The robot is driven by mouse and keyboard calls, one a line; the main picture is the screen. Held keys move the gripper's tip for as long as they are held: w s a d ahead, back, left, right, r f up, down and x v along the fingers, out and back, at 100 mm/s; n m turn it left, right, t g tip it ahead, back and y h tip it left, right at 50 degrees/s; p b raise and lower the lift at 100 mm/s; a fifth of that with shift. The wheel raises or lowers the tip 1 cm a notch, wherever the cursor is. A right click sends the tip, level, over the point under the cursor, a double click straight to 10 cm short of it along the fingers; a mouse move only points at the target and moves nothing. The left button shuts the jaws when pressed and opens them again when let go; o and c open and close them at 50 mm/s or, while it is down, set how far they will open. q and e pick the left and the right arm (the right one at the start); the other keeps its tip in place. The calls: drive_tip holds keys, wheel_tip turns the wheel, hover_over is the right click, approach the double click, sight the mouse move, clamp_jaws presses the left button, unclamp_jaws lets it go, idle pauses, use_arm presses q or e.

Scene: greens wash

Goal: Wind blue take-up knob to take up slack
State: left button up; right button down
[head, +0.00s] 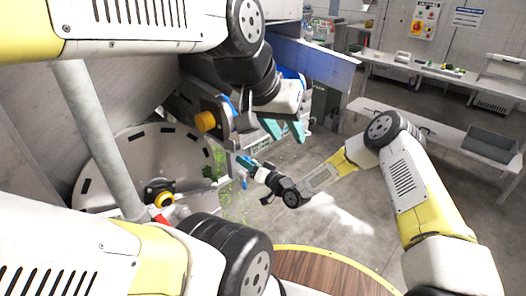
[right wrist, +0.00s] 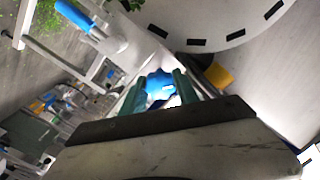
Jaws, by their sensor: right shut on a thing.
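The blue take-up knob (right wrist: 160,84) shows in the right wrist view between the two teal fingers of my right gripper (right wrist: 158,92). The fingers are shut on it, one on each side, and cover parts of its edge. In the head view my right gripper (head: 247,164) is at the machine's lower side, and the knob is too small there to make out clearly. My left gripper (head: 284,131) hangs above and to the right of it, fingers apart, with nothing seen between them.
A blue-handled part (right wrist: 74,14) lies near the knob in the right wrist view. Benches (head: 440,130) stand at the right; the floor between is open.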

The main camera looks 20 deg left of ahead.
drive_tip(key=m, duration=0.5)
drive_tip(key=shift+m, duration=0.4)
drive_tip(key=m, duration=0.4)
drive_tip(key=shift+m, duration=0.3)
drive_tip(key=shift+f, duration=0.1)
drive_tip(key=c, duration=0.9)
unclamp_jaws()
